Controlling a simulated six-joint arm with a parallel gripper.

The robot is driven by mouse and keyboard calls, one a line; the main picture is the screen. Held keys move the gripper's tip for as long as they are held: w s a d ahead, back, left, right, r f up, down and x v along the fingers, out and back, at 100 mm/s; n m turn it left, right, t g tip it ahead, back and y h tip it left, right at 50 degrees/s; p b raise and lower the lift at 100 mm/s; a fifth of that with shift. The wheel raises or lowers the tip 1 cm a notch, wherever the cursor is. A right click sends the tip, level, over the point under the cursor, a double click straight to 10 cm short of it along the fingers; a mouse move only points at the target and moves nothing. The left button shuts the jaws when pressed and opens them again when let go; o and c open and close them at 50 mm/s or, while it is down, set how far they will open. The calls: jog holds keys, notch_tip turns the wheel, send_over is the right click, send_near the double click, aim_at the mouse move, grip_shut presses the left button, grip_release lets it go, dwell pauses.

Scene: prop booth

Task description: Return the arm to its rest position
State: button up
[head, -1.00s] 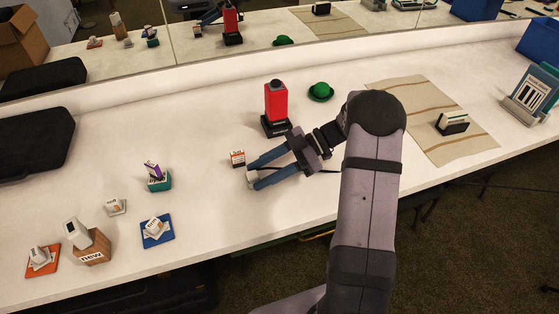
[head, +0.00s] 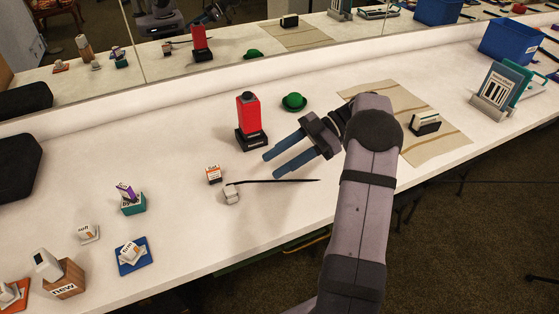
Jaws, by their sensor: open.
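My gripper (head: 270,166) is open and empty, its two blue-grey fingers pointing left over the white counter (head: 330,145). A thin black rod (head: 280,181) lies just below the fingers in the picture, apart from them. Its left end meets a small grey-white block (head: 232,194). My arm reaches in from the bottom right.
A red box on a black stand (head: 249,122) and a green hat (head: 294,102) stand behind the gripper. A small orange-white box (head: 213,174) is to its left. A striped cloth (head: 400,95) bears a card holder (head: 425,123). Small labelled blocks stand at left; a mirror (head: 300,35) runs behind.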

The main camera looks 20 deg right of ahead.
dwell(0.4)
jog(key=s+a+r+m+g+h+p, duration=0.2)
jog(key=s+a+m+g+h+p, duration=0.25)
jog(key=s+a+h, duration=0.6)
jog(key=s+f+m+t+h+b, duration=0.3)
jog(key=s+f+m+t+b, duration=0.2)
jog(key=s+f+m, duration=0.6)
notch_tip(320, 180, up, 16)
jog(key=w+m+p, duration=0.2)
jog(key=p, duration=1.5)
jog(key=shift+w+d+f, duration=0.2)
jog(key=shift+w+d, duration=0.1)
jog(key=shift+d, duration=0.1)
